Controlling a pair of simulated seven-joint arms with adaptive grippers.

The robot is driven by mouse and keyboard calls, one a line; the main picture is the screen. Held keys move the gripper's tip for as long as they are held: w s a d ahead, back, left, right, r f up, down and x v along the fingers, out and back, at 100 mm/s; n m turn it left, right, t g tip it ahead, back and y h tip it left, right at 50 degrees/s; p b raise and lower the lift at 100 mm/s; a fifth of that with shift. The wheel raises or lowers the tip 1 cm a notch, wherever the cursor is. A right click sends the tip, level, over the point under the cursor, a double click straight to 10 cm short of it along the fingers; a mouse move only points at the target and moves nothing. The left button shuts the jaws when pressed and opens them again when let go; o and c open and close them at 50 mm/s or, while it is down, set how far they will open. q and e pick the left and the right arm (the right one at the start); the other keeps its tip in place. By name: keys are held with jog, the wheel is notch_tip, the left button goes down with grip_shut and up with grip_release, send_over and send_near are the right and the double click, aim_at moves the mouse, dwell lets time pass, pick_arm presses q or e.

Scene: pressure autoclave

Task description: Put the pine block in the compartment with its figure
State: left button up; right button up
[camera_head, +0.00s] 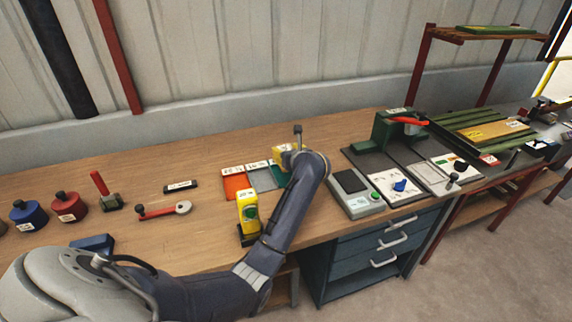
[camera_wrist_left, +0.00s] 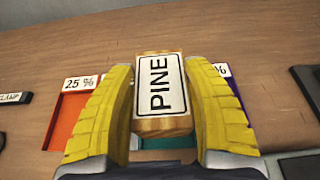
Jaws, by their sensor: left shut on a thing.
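The pine block (camera_wrist_left: 159,92) is a wooden block with a white label reading PINE. It sits between the yellow fingers of my left gripper (camera_head: 284,157), which is shut on it, over the row of coloured compartments. In the left wrist view an orange compartment (camera_wrist_left: 66,122) with a "25 %" label lies left of the block. A teal one (camera_wrist_left: 160,143) shows below it and a purple one (camera_wrist_left: 233,88) to the right, its label partly hidden. In the head view the orange (camera_head: 236,188) and grey (camera_head: 262,180) compartments show; my arm covers others. My right gripper is out of view.
A yellow device (camera_head: 248,212) stands just in front of the compartments. A scale (camera_head: 356,193) is to their right. A black CLAMP label plate (camera_head: 181,186), a red-handled tool (camera_head: 163,210) and red (camera_head: 70,208) and blue (camera_head: 27,214) weights are to the left.

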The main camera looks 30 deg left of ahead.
pick_arm(q)
jog(key=shift+f, duration=2.65)
jog(key=shift+f, duration=0.15)
jog(key=o, duration=1.3)
jog(key=shift+s+d+r, duration=0.1)
jog(key=shift+d+r, duration=0.05)
jog(key=shift+r, duration=0.05)
jog(key=v, duration=1.1)
jog(key=shift+s+d, duration=0.2)
jog(key=shift+s, duration=0.05)
jog(key=shift+r, duration=0.1)
